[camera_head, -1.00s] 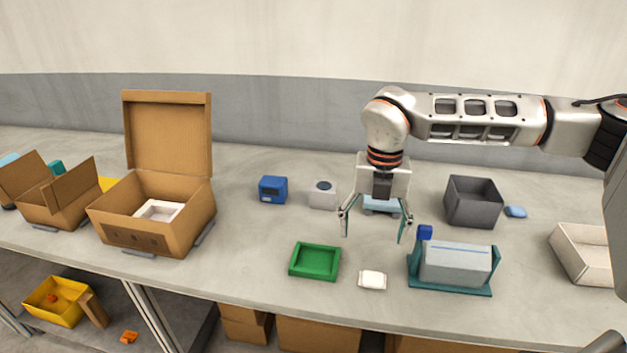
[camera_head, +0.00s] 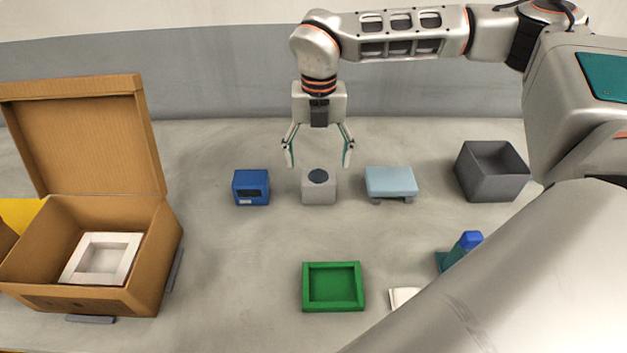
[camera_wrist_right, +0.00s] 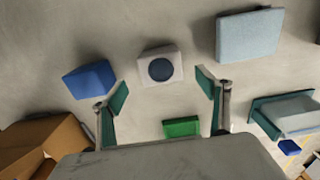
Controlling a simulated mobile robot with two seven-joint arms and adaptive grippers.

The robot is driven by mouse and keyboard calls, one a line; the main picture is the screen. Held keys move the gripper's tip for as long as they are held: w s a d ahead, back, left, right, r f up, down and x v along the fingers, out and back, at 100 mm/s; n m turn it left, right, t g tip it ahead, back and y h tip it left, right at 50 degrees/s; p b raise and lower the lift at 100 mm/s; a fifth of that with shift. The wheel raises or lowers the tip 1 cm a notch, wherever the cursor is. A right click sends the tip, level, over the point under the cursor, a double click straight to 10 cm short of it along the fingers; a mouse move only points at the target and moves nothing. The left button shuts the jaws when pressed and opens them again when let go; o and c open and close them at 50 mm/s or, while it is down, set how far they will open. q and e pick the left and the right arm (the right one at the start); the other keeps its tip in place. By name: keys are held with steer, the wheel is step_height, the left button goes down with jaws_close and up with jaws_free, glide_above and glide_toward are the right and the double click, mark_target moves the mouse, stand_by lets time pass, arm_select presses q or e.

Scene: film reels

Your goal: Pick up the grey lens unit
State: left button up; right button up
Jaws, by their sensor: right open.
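The grey lens unit (camera_head: 318,190) is a small light-grey block with a dark round lens on top. It stands on the table in the head view, between a blue box and a pale blue block. In the right wrist view the lens unit (camera_wrist_right: 160,68) lies ahead of the fingers, a little above the gap between them. My right gripper (camera_head: 318,158) is open and empty, its fingers pointing down above and behind the lens unit. Its teal-padded fingers also show in the right wrist view (camera_wrist_right: 162,90). My left gripper is not in view.
The blue box (camera_head: 251,187) is close on the left, the pale blue block (camera_head: 390,181) on the right. A dark grey bin (camera_head: 492,181) stands further right. A green tray (camera_head: 333,306) is in front. An open cardboard box (camera_head: 150,262) stands at left. My arm hides the front right.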

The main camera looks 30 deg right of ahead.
mark_target(318, 176)
steer(key=shift+s+f, duration=0.2)
steer(key=shift+f, duration=0.7)
steer(key=shift+w+f+p, duration=0.1)
steer(key=shift+f+p, duration=0.2)
steer(key=shift+f, duration=1.85)
steer(key=c, duration=1.7)
